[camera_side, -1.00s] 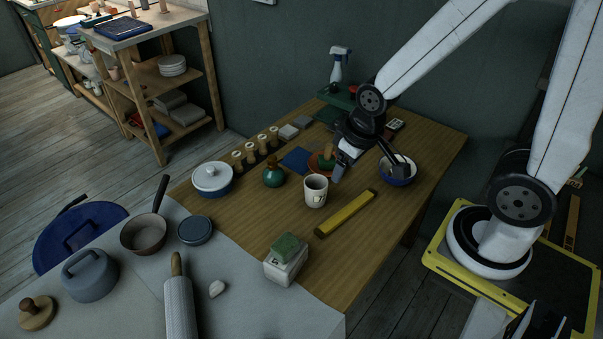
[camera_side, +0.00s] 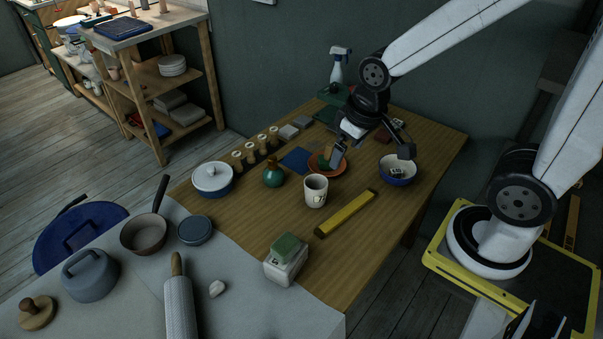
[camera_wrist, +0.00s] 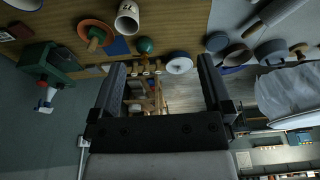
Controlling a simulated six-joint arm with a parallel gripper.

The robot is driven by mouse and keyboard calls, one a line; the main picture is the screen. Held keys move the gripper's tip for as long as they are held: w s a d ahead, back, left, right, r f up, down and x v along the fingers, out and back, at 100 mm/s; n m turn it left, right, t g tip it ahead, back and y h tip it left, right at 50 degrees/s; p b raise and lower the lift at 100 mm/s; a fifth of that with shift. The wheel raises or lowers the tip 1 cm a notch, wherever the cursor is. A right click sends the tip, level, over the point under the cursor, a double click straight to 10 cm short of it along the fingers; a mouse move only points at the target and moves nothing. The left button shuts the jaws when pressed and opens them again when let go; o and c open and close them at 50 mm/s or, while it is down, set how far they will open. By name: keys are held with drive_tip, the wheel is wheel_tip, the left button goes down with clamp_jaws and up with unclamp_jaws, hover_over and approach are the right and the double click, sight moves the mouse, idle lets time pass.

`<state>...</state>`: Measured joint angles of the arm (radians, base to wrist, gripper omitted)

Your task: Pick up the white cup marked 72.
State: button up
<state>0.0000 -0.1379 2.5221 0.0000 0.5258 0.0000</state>
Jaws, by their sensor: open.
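The white cup (camera_side: 316,192) stands upright on the wooden table, left of the yellow bar. A small dark mark shows on its side, but I cannot read the number. It also shows at the top of the wrist view (camera_wrist: 127,20). My gripper (camera_side: 371,153) is open and empty, with its fingers spread wide. In the side view it appears above and right of the cup, apart from it, in front of the orange dish and near the blue bowl.
A yellow bar (camera_side: 346,213) lies right of the cup. A green-topped box (camera_side: 287,263) is nearer the front. Bare table surrounds the cup's front.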

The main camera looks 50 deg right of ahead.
drive_tip(key=w+d+m+t+y, duration=0.2)
drive_tip(key=w+d+m+y, duration=0.35)
drive_tip(key=d+m, duration=0.55)
drive_tip(key=w+d+m+t+y, duration=0.2)
drive_tip(key=w+d+m+y, duration=0.35)
drive_tip(key=m, duration=0.85)
approach(317, 196)
drive_tip(key=shift+y, duration=0.3)
drive_tip(key=w+f, duration=0.1)
drive_tip(key=w+d+f, duration=0.1)
drive_tip(key=f, duration=0.1)
drive_tip(key=w+f, duration=0.1)
drive_tip(key=shift+d+f, duration=0.2)
drive_tip(key=shift+f, duration=0.45)
drive_tip(key=shift+x, duration=3.9)
drive_tip(key=shift+r, duration=0.15)
